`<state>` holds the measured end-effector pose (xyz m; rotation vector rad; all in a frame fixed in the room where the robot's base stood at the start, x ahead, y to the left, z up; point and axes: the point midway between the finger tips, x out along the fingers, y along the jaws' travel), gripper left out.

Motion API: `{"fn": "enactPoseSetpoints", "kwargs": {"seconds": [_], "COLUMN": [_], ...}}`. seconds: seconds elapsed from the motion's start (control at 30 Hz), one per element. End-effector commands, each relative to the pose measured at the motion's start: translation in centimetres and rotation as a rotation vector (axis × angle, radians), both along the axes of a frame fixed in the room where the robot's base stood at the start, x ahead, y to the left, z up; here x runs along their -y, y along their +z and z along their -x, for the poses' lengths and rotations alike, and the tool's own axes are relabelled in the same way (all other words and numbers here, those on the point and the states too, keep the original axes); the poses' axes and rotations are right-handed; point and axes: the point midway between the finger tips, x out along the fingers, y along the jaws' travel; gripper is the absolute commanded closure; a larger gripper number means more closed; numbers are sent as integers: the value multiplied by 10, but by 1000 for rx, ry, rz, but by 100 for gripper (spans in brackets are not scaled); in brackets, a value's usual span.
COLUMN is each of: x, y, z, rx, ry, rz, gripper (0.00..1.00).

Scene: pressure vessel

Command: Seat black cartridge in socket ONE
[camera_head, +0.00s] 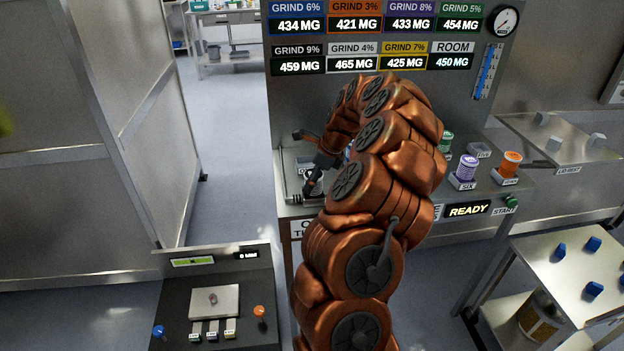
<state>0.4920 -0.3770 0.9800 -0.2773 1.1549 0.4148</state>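My gripper (309,163) is at the end of my copper-coloured arm, over the left end of the steel bench. Its dark fingers are small and partly covered by the arm, so whether they are open or shut is unclear. A small dark shape with a pale rim shows at the lower finger; I cannot tell if it is the black cartridge. No black cartridge can be made out clearly. Socket ONE cannot be picked out; my arm hides much of the bench. At the right, a purple cartridge (467,167) stands at the label SIX, with an orange cartridge (511,163) beside it.
A green cartridge (446,141) stands behind my arm. The display panel (390,95) rises behind the bench. A READY display (467,210) and green START button (511,201) are on the bench front. A scale console (214,300) is lower left; a cart with blue knobs (575,270) is right.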

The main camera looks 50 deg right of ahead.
Motion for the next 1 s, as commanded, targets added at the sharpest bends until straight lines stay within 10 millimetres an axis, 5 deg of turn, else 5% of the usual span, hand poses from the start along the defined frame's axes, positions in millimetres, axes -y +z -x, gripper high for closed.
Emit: {"fn": "enactPoseSetpoints", "kwargs": {"seconds": [0.37, 1.0], "x": [2, 20], "y": [11, 103], "z": [4, 37], "rx": [1, 1], "ry": [1, -2], "rz": [1, 1], "gripper": [23, 23]}}
